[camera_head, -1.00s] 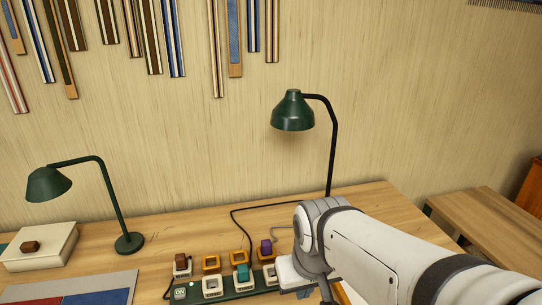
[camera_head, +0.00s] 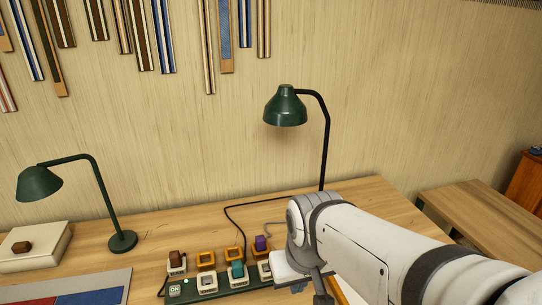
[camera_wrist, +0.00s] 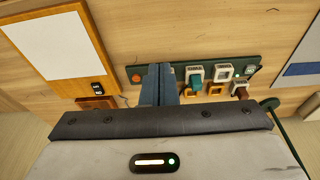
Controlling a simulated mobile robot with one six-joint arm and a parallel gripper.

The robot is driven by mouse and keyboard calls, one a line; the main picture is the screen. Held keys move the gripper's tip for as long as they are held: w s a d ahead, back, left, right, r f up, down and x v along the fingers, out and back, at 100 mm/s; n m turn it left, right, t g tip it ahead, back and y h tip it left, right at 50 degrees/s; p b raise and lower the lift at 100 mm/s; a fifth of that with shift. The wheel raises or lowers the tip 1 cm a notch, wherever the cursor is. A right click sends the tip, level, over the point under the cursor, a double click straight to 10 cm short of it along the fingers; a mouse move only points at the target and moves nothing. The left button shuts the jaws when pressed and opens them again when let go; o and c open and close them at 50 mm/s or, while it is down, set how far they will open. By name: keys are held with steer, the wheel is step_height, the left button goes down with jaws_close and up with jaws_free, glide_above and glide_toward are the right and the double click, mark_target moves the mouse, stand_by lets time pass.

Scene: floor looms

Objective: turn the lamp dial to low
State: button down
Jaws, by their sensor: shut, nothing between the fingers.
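A dark green lamp (camera_head: 285,106) on a black curved stem stands at the back of the desk in the head view. A second green lamp (camera_head: 40,184) stands at the left on a round base. I cannot clearly make out a lamp dial. A round orange knob or button (camera_wrist: 137,76) sits at one end of the green power strip (camera_wrist: 184,72) in the wrist view, just left of my gripper (camera_wrist: 160,69). My gripper is shut and empty, its blue-grey fingers in front of the strip. In the head view my arm hides the strip's right end.
A pale box (camera_head: 35,247) stands at the left. A wood-framed white panel (camera_wrist: 38,38) lies near the gripper. The desk's back middle is mostly clear.

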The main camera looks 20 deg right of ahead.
steer(key=c, duration=2.2)
jaws_free()
